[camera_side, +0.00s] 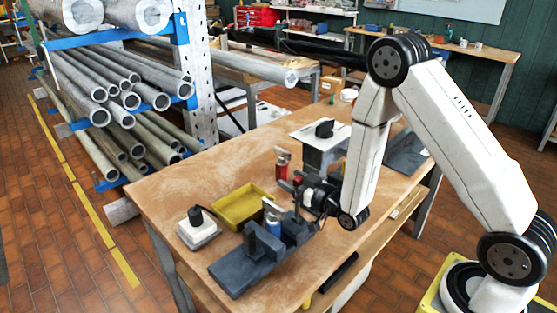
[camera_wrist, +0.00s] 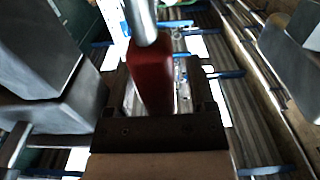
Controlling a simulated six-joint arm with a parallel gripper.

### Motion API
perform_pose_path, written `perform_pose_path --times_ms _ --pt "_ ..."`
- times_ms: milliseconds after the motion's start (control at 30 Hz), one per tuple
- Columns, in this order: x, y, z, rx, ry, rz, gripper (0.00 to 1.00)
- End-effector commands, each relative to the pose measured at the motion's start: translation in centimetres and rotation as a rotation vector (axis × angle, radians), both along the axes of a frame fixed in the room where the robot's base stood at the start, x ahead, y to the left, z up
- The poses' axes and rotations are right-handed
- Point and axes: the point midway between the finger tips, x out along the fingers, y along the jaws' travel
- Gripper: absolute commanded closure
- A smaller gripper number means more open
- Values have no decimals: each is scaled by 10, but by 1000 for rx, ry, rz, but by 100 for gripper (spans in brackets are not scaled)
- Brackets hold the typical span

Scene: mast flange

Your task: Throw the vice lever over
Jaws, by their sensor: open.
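The dark grey vice (camera_side: 250,262) sits on the near part of the wooden bench in the side view. A blue cylindrical part with a metal top (camera_side: 272,226) stands at it. The lever's red grip (camera_wrist: 150,75) shows large in the wrist view, with a bright metal rod (camera_wrist: 142,20) above it. My gripper (camera_side: 299,191) is at the right end of the vice, low over the bench. Its grey fingers are apart, one on each side of the red grip, with visible gaps. The lever's lower part is mostly hidden by my gripper in the side view.
A red part with a metal top (camera_side: 282,168) stands behind my gripper. A raised stand (camera_side: 322,140) is farther back.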

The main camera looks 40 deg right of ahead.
Motion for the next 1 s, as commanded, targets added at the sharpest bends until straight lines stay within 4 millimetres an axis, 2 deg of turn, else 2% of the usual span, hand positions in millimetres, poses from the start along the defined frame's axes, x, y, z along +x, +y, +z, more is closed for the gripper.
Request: perform_pose_path --times_ms 300,367,533,1000 --pt "2 0 0 0 1 0 29" --pt "2 0 0 0 1 0 45" --pt "2 0 0 0 0 0 99" --pt "2 0 0 0 0 0 100"
